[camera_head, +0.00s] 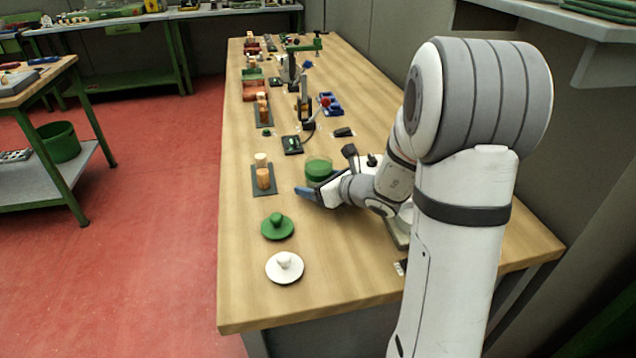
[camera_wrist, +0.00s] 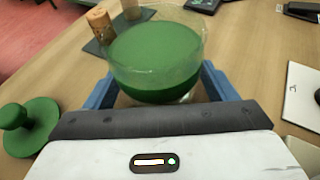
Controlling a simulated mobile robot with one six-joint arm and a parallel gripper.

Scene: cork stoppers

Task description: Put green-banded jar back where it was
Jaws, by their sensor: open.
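The green-banded jar (camera_head: 319,170) is a clear round vessel with green in it, standing on the wooden table. In the wrist view the jar (camera_wrist: 156,55) fills the upper middle. My gripper (camera_head: 318,190) is low over the table at the jar's near side. In the wrist view my gripper (camera_wrist: 155,85) has its blue fingers spread on either side of the jar's lower part. The fingertips are partly hidden behind the jar, and I cannot tell whether they touch it.
A green knobbed lid (camera_head: 277,226) and a white knobbed lid (camera_head: 285,267) lie toward the near left edge. Cork stoppers (camera_head: 262,178) stand on a dark mat (camera_head: 256,191) left of the jar. Fixtures and more mats line the far table.

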